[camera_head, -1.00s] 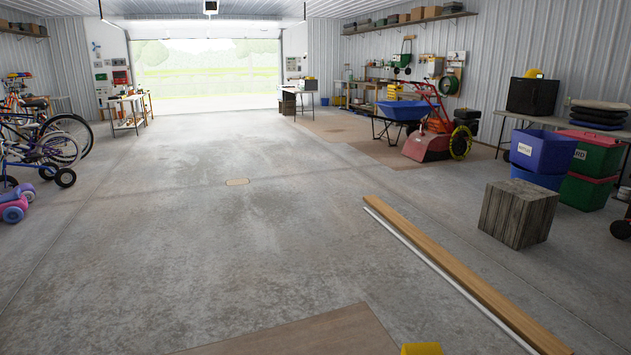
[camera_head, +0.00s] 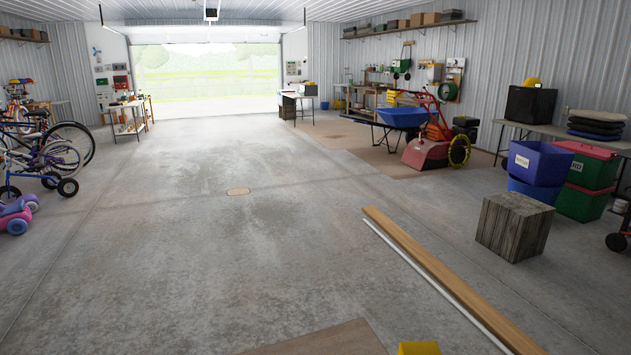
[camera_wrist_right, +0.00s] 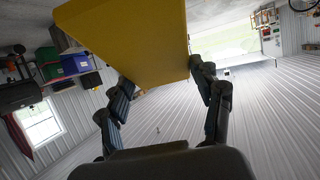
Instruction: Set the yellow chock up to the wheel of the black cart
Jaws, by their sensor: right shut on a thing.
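The yellow chock (camera_wrist_right: 135,35) fills the upper part of the right wrist view, between the two fingers of my right gripper (camera_wrist_right: 163,78), which is shut on it. The top of the chock also shows at the bottom edge of the head view (camera_head: 419,348); my right gripper is hidden there. A black wheel (camera_head: 616,242) with a reddish part above it shows at the right edge of the head view, cut off by the frame. I cannot tell whether it belongs to the black cart. My left gripper is not in view.
A wooden block (camera_head: 515,227) stands on the right, near blue bins (camera_head: 540,162) and green bins with red lids (camera_head: 588,190). A long plank (camera_head: 440,270) and a white pipe (camera_head: 428,280) lie on the floor. Bikes (camera_head: 45,150) stand at left. The middle floor is clear.

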